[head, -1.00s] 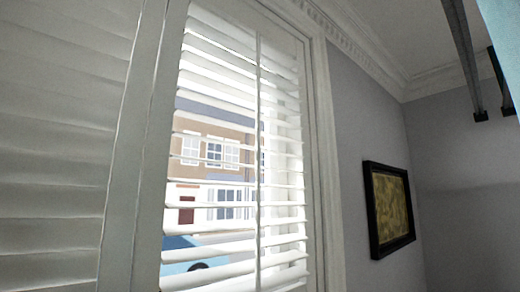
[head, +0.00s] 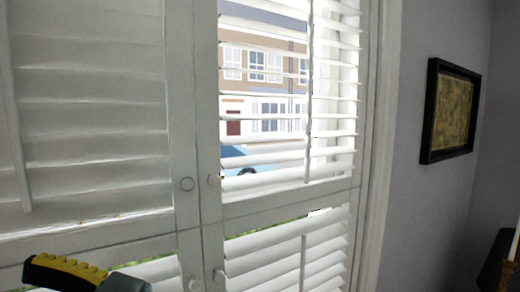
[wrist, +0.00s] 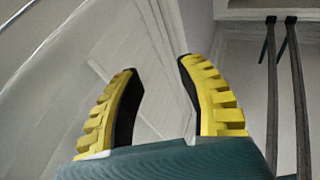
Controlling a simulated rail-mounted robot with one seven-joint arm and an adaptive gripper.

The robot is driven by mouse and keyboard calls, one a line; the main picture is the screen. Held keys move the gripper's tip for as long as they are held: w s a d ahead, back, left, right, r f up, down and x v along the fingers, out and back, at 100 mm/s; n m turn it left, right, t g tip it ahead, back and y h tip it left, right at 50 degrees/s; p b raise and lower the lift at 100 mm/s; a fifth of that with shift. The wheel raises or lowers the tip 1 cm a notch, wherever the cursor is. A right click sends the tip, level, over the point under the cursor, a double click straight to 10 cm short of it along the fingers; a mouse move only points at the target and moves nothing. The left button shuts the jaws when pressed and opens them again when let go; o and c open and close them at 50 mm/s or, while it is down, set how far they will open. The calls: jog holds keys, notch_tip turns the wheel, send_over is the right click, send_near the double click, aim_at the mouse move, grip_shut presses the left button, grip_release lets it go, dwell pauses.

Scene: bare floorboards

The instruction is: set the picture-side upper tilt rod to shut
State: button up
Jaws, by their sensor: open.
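The picture-side upper tilt rod (head: 309,100) is a thin white upright bar on the slats of the right shutter panel's upper section, in the head view. Its slats (head: 262,157) stand open, with gaps that show the street outside. My gripper (wrist: 157,65) is open and empty in the wrist view, with its two yellow and black fingers apart. In the head view a finger of it (head: 66,271) shows at the bottom left, in front of the left panel's lower part and well left of the rod. I cannot make out the rod in the wrist view.
The right panel's lower section has its own rod (head: 303,262). The left panel has another upper rod (head: 17,125), with its slats nearly closed. Small round knobs (head: 213,181) sit on the middle stiles. A black-framed picture (head: 450,110) hangs on the right wall.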

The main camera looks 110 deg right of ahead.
jog(key=s+d+r+m+g+h, duration=0.1)
jog(key=s+d+m+h, duration=0.2)
jog(key=s, duration=0.4)
jog(key=s+d+g+h, duration=0.2)
jog(key=s+d+h, duration=0.1)
jog(key=s+d, duration=0.35)
jog(key=m+g+h+b, duration=0.3)
jog(key=m+g+h, duration=0.6)
jog(key=g, duration=0.5)
send_near(309, 146)
jog(key=p+x, duration=0.8)
jog(key=x, duration=0.2)
jog(key=shift+a+r, duration=0.1)
jog(key=shift+r, duration=0.1)
jog(key=shift+d+p, duration=0.3)
jog(key=shift+d, duration=0.1)
grip_shut()
